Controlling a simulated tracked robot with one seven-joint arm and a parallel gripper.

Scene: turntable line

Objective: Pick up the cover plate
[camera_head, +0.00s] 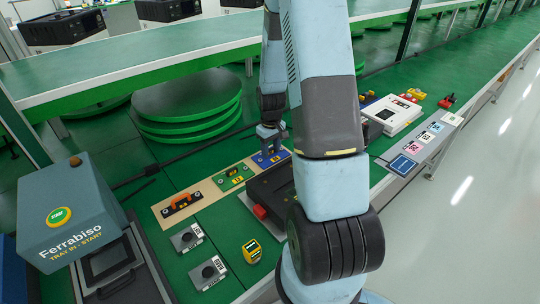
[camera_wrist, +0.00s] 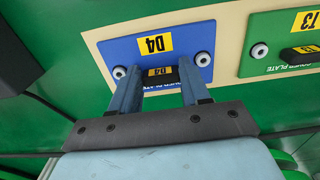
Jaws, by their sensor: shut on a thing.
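The blue cover plate (camera_wrist: 118,50) has a yellow D4 label, two round fasteners and a black handle (camera_wrist: 160,76) that also carries a yellow label. In the wrist view my gripper (camera_wrist: 160,84) has one finger at each end of this handle and is shut on it. The plate lies over the beige board, and I cannot tell whether it is lifted off it. In the head view the blue plate (camera_head: 281,154) is at the board's far right end, partly hidden by my gripper (camera_head: 268,141) and arm.
A black case (camera_head: 273,187) stands close by. Two grey blocks (camera_head: 187,238) and a yellow device (camera_head: 252,251) lie in front. A Ferrabiso box (camera_head: 75,208) is left.

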